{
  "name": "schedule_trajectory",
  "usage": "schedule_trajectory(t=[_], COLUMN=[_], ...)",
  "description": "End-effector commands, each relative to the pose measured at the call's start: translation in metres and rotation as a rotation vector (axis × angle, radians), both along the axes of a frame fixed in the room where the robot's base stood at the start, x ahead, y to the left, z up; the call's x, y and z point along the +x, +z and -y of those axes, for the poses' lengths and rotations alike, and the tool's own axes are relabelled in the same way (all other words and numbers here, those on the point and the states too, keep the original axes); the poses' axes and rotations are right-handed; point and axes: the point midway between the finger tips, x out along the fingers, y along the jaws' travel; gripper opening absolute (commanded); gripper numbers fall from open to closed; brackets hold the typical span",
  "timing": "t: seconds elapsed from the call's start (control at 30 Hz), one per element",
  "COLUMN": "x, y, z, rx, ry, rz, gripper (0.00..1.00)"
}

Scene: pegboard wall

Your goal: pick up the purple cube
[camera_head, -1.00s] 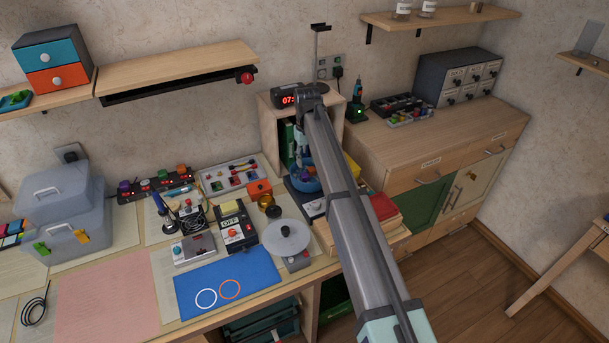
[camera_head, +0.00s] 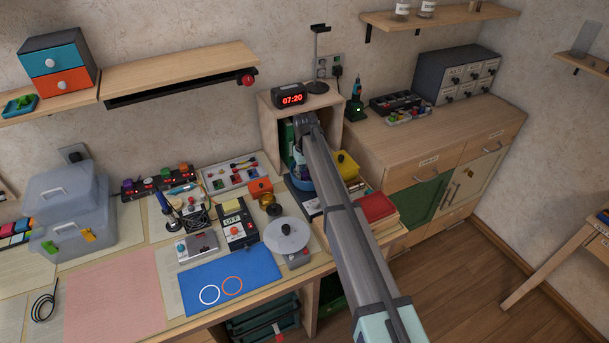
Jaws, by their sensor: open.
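My arm reaches from the lower right up to the small wooden cubby (camera_head: 271,127) on the bench. My gripper (camera_head: 300,163) points down at the cubby's front, over a blue bowl (camera_head: 298,184). It is open, small in the picture and partly hidden by my arm. A small purple patch (camera_head: 304,170) shows in the bowl, close to the fingertips. It may be the purple cube, but its shape and any contact with the fingers cannot be made out.
A digital clock (camera_head: 290,95) stands on the cubby. A yellow box (camera_head: 347,167) and red book (camera_head: 375,207) lie right of my arm. An orange block (camera_head: 260,188), a disc device (camera_head: 287,235) and a blue mat (camera_head: 230,281) lie to the left.

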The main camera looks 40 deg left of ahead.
Motion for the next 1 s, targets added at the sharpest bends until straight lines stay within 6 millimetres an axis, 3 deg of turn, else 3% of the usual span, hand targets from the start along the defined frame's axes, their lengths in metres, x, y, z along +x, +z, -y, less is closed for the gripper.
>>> schedule_trajectory(t=[0.1,0.2,0.67,0.87,1.0], x=[0.0,0.0,0.0,0.0,0.0], y=[0.0,0.0,0.002,0.015,0.035], z=[0.0,0.0,0.0,0.0,0.0], rx=[0.0,0.0,0.0,0.001,0.002], ry=[0.0,0.0,0.0,0.0,0.0], rz=[0.0,0.0,0.0,0.0,0.001], gripper=[0.42,0.11,0.11,0.11,0.11])
